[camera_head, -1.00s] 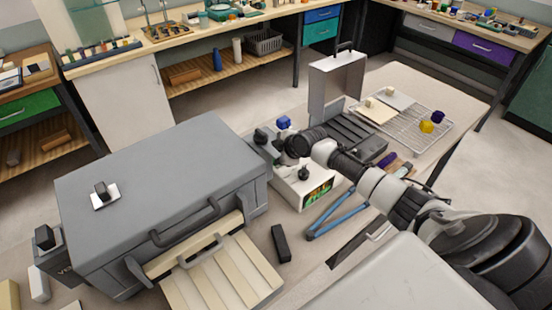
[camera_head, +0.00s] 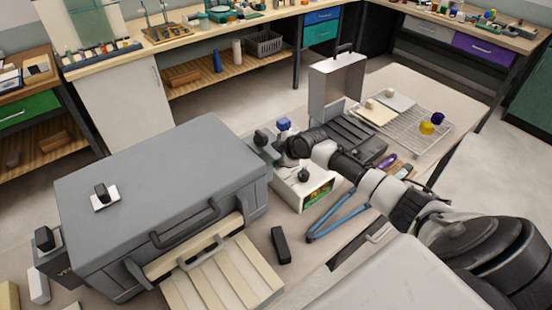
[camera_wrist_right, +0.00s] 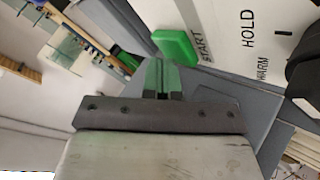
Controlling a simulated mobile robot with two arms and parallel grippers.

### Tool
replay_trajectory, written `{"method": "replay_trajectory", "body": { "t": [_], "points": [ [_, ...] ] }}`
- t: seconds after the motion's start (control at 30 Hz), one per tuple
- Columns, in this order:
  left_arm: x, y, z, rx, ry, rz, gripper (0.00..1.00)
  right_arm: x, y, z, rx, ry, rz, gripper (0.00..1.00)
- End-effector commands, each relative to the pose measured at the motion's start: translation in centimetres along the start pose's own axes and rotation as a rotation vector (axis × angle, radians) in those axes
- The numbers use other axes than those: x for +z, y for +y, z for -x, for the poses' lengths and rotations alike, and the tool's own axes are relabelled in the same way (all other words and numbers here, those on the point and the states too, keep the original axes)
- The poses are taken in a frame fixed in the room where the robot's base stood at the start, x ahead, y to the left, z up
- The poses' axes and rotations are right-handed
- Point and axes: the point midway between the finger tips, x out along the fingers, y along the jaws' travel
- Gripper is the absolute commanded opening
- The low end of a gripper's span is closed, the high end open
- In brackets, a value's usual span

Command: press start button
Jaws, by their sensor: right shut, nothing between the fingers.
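The green start button (camera_wrist_right: 175,46) shows in the right wrist view beside the printed word START on a pale control panel (camera_wrist_right: 225,28). My right gripper (camera_wrist_right: 163,72) is shut and empty, its fingertips just below the button in that picture; I cannot tell whether they touch it. In the head view, the white control box (camera_head: 289,188) with a black knob (camera_head: 304,174) stands right of the large grey furnace (camera_head: 150,180). My right wrist is over the back of this box, and the button is hidden there. My left gripper is not in view.
A blue pair of tongs (camera_head: 330,218) and a small black block (camera_head: 280,245) lie near the box. A wire rack (camera_head: 425,142) is at the back right. HOLD and WARM labels are on the panel.

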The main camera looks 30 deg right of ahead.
Motion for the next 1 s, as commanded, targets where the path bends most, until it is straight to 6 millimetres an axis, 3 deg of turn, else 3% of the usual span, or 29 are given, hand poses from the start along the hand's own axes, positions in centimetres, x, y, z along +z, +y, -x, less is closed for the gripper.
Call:
{"method": "replay_trajectory", "body": {
  "t": [0.57,1.0],
  "points": [
    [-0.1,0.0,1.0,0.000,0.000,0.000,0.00,-0.7,0.8,1.0,0.001,0.001,0.001,0.00],
    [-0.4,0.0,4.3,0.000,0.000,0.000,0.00,-2.8,2.9,3.9,0.002,0.000,0.001,0.00]
  ]
}}
